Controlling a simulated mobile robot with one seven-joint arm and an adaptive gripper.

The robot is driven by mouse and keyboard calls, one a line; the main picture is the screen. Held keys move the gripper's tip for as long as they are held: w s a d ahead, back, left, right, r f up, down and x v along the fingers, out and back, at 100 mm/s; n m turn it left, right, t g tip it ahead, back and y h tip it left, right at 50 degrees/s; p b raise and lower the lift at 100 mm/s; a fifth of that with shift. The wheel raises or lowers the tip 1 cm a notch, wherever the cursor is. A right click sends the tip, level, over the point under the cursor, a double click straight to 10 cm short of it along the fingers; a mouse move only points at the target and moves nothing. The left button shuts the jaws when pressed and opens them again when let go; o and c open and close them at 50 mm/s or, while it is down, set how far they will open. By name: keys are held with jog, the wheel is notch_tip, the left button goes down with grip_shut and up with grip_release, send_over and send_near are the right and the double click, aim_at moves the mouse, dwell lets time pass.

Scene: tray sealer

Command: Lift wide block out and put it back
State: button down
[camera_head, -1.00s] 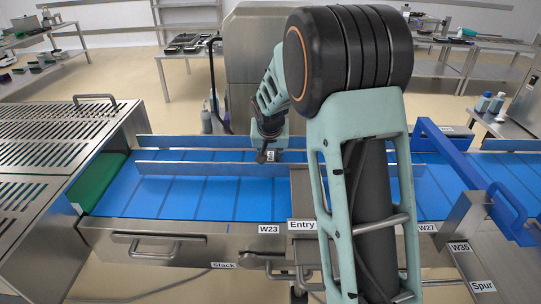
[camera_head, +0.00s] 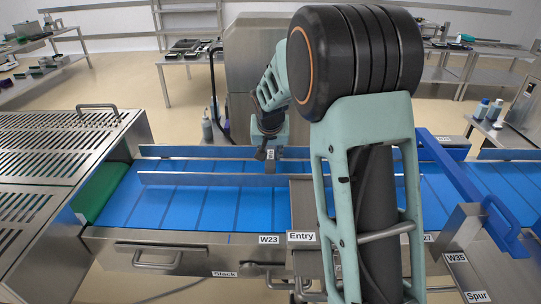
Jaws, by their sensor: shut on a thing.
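My gripper (camera_head: 266,155) is small in the head view, at the end of my arm over the far side of the blue belt, by the guide rails. Its jaws are shut on a small piece with a white label, which I take for the wide block (camera_head: 271,155). The label is too small to read, and most of the piece is hidden by the gripper. I cannot tell how far it is above the belt.
The blue belt (camera_head: 170,206) runs across the view between long guide rails (camera_head: 200,180). A slotted steel cover (camera_head: 60,150) stands at left. A blue bar (camera_head: 470,180) crosses at right. My arm hides the belt right of centre. A steel cabinet (camera_head: 250,60) stands behind.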

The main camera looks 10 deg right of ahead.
aim_at(271, 157)
notch_tip(271, 157, up, 10)
jog(key=p, duration=0.5)
jog(key=shift+r+p, duration=0.2)
jog(key=shift+p, duration=0.15)
dwell(0.9)
jog(key=shift+s, duration=0.15)
